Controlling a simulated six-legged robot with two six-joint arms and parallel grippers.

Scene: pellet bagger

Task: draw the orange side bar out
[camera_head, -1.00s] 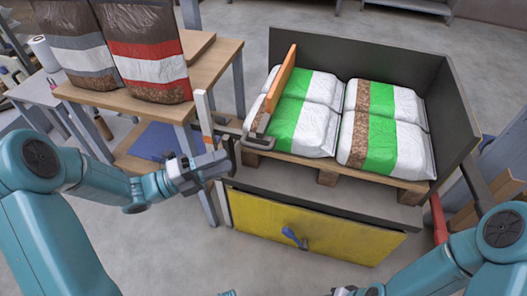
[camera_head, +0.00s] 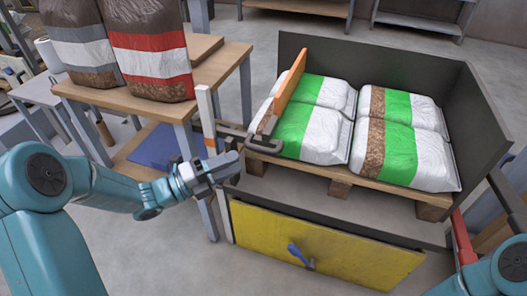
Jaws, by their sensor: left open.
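The orange side bar (camera_head: 288,82) stands on edge along the left side of the bag stack, rising toward the back. A dark grey metal handle (camera_head: 262,144) is at its front end and reaches left toward a white upright post (camera_head: 206,112). My left gripper (camera_head: 232,163) is open and empty, just below and in front of the handle, beside the post. I cannot tell whether it touches either. My right gripper is outside the view; only part of my right arm shows at the lower right.
White and green bags (camera_head: 399,138) lie on a wooden pallet (camera_head: 370,184) with dark walls (camera_head: 400,65) behind and right. A yellow front panel (camera_head: 330,250) with a blue lever is below. A wooden table (camera_head: 222,68) with two upright bags (camera_head: 152,45) stands left.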

